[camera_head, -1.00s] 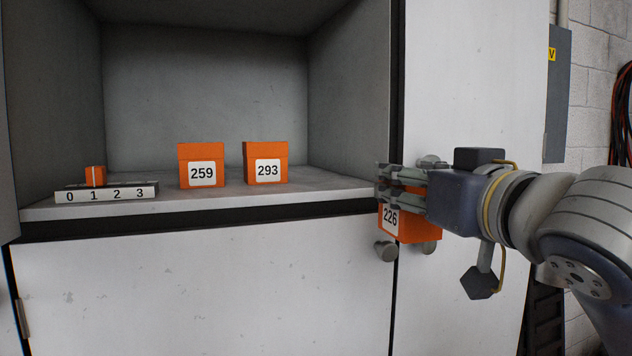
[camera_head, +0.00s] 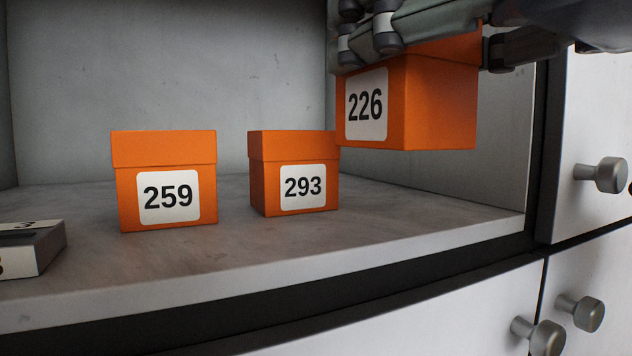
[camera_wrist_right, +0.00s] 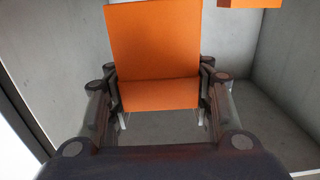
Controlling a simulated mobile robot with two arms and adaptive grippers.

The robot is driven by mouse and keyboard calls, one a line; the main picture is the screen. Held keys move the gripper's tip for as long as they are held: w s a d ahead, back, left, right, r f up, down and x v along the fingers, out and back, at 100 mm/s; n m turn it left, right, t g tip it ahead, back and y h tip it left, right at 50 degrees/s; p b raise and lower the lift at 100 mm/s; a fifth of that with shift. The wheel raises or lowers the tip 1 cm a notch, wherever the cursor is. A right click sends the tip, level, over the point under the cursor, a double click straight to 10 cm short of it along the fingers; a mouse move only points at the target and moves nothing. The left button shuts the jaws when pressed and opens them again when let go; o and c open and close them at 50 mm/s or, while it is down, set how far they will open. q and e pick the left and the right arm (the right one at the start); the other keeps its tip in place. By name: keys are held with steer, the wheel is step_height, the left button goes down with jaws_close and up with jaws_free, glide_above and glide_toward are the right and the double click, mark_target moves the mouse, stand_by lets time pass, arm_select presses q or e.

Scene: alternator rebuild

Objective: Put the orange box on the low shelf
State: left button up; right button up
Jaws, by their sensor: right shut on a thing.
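The right wrist view shows the orange box (camera_wrist_right: 155,55) between the two fingers (camera_wrist_right: 158,100). The box's top is partly hidden by the fingers in the head view. My left gripper is not in view.
A numbered pale block (camera_head: 30,250) lies at the far left. Round knobs (camera_head: 605,175) stick out at the right. Bare shelf shows right of box 293.

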steer(key=w+p, duration=0.1)
steer(key=w, duration=0.1)
steer(key=w+d+p, duration=0.1)
steer(key=w, duration=0.1)
steer(key=shift+d, duration=0.2)
steer(key=w+f+p, duration=0.1)
steer(key=w, duration=0.2)
steer(key=w+d+f+p, duration=0.1)
steer(key=w, duration=0.3)
steer(key=w+d+f+p, duration=0.1)
steer(key=w+f, duration=0.1)
steer(key=w, duration=0.2)
steer(key=shift+f, duration=0.45)
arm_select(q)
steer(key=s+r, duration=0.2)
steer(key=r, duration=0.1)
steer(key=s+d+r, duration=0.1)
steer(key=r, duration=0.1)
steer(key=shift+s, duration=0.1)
arm_select(e)
steer(key=shift+s, duration=0.1)
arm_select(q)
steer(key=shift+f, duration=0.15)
arm_select(e)
steer(key=shift+a+f, duration=0.1)
steer(key=shift+a, duration=0.05)
